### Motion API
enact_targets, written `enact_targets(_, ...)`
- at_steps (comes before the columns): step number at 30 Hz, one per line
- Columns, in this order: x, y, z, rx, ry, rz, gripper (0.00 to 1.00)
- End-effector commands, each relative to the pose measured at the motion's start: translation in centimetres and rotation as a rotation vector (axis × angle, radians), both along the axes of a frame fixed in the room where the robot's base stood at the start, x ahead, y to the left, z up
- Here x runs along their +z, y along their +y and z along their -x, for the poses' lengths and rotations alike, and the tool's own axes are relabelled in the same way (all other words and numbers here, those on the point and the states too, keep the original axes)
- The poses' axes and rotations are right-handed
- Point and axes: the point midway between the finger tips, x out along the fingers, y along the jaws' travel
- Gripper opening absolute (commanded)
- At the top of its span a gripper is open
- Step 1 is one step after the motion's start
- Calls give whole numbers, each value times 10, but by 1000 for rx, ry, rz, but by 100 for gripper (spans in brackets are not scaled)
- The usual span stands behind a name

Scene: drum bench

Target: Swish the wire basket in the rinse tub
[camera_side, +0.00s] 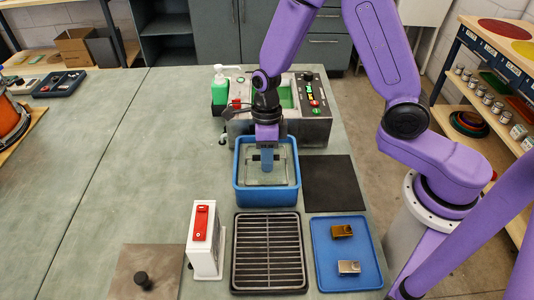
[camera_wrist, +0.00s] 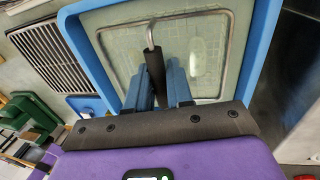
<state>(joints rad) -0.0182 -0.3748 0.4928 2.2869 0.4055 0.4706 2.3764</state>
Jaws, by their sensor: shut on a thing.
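The blue rinse tub (camera_side: 266,197) stands on the bench below my gripper. My gripper (camera_side: 267,163) points down into it. In the wrist view, my gripper's blue fingers (camera_wrist: 160,84) are shut on the black handle (camera_wrist: 154,62) of the wire basket, with a bent metal rod at its end. The basket's pale mesh and metal rim (camera_wrist: 228,42) lie inside the tub's blue walls (camera_wrist: 73,28). Pale oval patches show on the mesh; I cannot tell what they are. The basket's depth in any liquid is unclear.
A machine with buttons (camera_side: 316,123) stands close behind the tub, with a green pump bottle (camera_side: 219,92) at its left. In front are a drain grate (camera_side: 267,252), a blue tray (camera_side: 332,286) with two small metal parts, and a white-and-red box (camera_side: 203,245). A black mat (camera_side: 333,182) lies right.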

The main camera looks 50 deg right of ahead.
Motion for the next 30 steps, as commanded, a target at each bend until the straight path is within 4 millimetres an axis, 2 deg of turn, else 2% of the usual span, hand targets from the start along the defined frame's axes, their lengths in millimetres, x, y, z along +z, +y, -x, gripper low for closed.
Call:
enact_targets(6,-10,0,0,0,0,1,0)
enact_targets(14,-10,0,0,0,-1,1,0)
enact_targets(30,13,0,0,0,-1,1,0)
